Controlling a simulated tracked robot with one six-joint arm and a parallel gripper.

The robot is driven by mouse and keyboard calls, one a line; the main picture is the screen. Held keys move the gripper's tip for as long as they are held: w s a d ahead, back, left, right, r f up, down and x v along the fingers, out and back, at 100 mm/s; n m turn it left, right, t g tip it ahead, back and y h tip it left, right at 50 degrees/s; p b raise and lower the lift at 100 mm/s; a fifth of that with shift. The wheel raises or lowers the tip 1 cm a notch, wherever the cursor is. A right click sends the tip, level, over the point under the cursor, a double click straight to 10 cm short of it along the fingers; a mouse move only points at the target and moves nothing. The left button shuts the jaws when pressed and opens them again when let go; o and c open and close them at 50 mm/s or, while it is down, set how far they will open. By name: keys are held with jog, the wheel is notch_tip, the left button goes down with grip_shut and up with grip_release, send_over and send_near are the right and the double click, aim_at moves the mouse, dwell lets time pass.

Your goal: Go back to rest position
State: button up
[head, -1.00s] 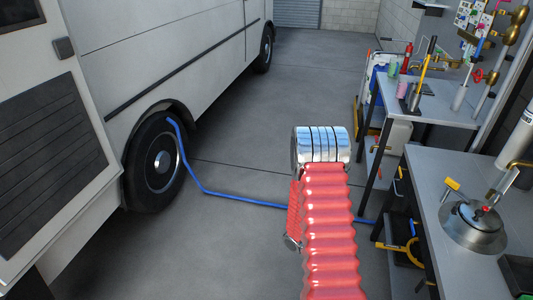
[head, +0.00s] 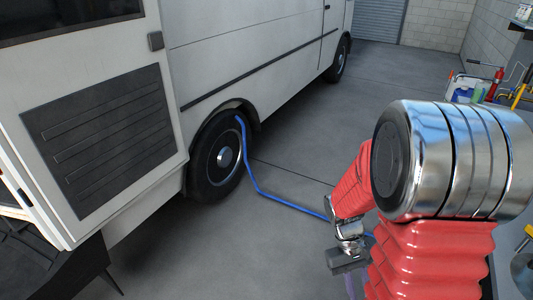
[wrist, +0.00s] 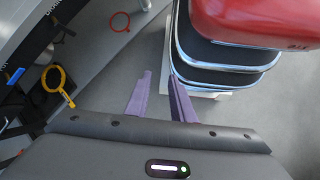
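My arm, with red ribbed sleeves and a large chrome joint, fills the right of the head view. My gripper (head: 348,262) hangs low beside it over the floor, small and partly hidden, and its fingers are hard to make out there. In the wrist view my gripper (wrist: 160,76) shows two purple-grey fingers with a gap between them. Nothing is between the fingers; grey floor shows through. The gripper is open and empty.
A white van (head: 250,60) stands at left, with a blue hose (head: 275,200) running from its wheel (head: 217,160) across the floor. A fire extinguisher (head: 494,84) stands at far right. The wrist view shows a yellow ring tool (wrist: 58,84) and a red ring (wrist: 120,22). Floor ahead is clear.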

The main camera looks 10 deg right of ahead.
jog(key=a+r+t+y, duration=0.1)
jog(key=a+r+t, duration=0.4)
jog(key=a+r, duration=0.3)
jog(key=w+a+r+t, duration=0.1)
jog(key=a+r+t, duration=0.5)
jog(key=r, duration=0.9)
jog(key=shift+a+r+n+y, duration=0.15)
jog(key=shift+a+n+y, duration=0.25)
jog(key=shift+a, duration=0.65)
jog(key=shift+w, duration=0.1)
